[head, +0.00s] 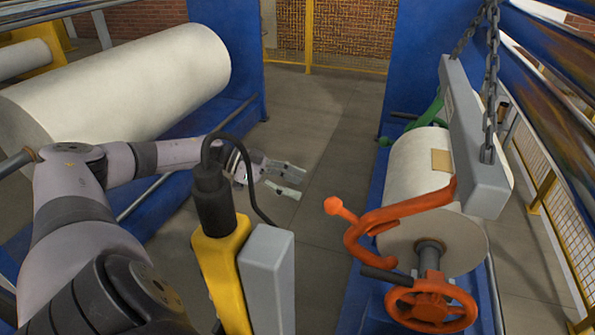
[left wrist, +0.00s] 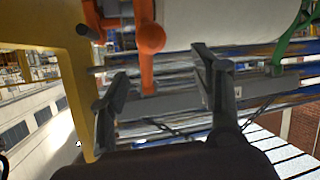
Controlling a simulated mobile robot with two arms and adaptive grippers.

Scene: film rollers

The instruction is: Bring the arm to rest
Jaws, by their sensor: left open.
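My left arm (head: 75,205) comes in from the left and reaches over the walkway. My left gripper (head: 296,182) is open and empty, with its fingers pointing right in the head view. It is apart from the roll and the orange hook. In the left wrist view, the two fingers of the left gripper (left wrist: 165,85) are spread, with nothing between them. An orange lever with a ball end (left wrist: 151,40) shows behind them, near the white roll (left wrist: 225,20). My right gripper is not in view.
A large white roll (head: 130,85) lies in the blue frame at left. Another roll (head: 420,170) at right carries a grey lifting beam (head: 473,140) on chains, an orange hook (head: 400,212) and an orange handwheel (head: 431,305). A yellow and grey post (head: 222,270) stands in front. Grey floor between is clear.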

